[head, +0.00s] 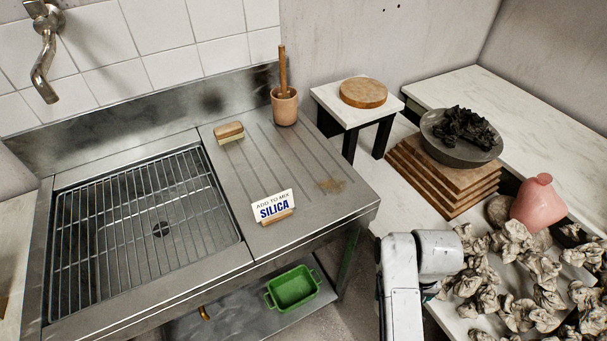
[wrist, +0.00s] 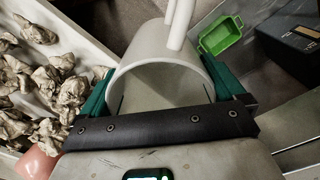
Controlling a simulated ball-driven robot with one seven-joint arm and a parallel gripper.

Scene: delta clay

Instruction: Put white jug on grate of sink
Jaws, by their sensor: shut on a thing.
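The white jug (wrist: 155,55) fills the middle of the wrist view, its open mouth and a handle at the top showing. My gripper (wrist: 163,88) is shut on the jug, with a green finger on each side of its wall. In the head view the jug and my gripper are hidden; only my white arm shows at the lower right, beside the table of crumpled lumps. The sink grate (head: 130,215) lies at the left of the head view, a bare wire rack over the basin with a dark drain below.
On the drainboard (head: 345,198) stand a SILICA sign (head: 273,207), a brush (head: 229,132) and a mortar with pestle (head: 285,105). A green tub (head: 293,288) sits on the shelf below. Crumpled lumps (head: 512,250) and a pink vase (head: 537,203) crowd the right table.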

